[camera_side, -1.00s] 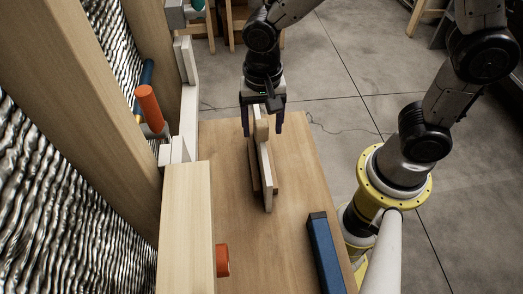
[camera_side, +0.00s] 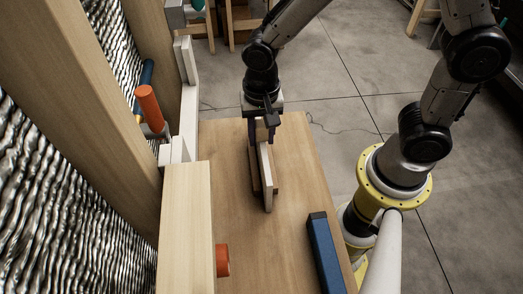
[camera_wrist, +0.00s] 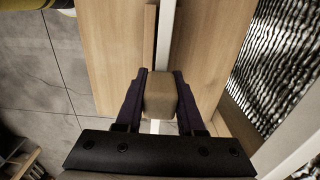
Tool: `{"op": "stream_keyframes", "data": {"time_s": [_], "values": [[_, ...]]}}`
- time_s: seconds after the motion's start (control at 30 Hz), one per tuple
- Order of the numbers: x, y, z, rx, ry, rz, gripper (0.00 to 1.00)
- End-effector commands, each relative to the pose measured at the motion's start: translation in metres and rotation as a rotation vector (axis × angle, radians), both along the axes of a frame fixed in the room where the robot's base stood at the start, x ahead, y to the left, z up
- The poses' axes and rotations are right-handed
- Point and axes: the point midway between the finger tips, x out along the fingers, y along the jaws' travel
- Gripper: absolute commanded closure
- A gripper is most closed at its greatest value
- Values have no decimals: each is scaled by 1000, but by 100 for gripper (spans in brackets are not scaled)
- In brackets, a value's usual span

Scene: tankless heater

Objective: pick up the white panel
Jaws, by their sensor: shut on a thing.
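The white panel (camera_side: 267,179) stands on edge on the wooden table, seen nearly edge-on in the side view. In the wrist view it is a thin pale strip (camera_wrist: 167,32) running up from the fingers. A tan block (camera_wrist: 160,97), which looks like a handle on the panel, sits between my dark fingers. My gripper (camera_side: 262,138) is above the far end of the panel, pointing down. In the wrist view my gripper (camera_wrist: 161,76) is shut on the tan block, with a finger on each side. The gripper hides the block in the side view.
A brown wooden piece (camera_side: 252,165) stands against the panel's left side. A blue bar (camera_side: 325,252) lies at the table's front right. An orange cylinder (camera_side: 222,260) is beside the wooden post at left. Bare table (camera_side: 228,180) lies left of the panel.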

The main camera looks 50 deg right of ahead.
Motion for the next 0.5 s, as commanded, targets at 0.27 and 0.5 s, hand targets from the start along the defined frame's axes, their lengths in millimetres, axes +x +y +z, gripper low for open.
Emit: {"op": "stream_keyframes", "data": {"time_s": [0.27,0.5], "values": [[1,0,1,1,-2,0,100],[1,0,4,1,-3,0,100]]}}
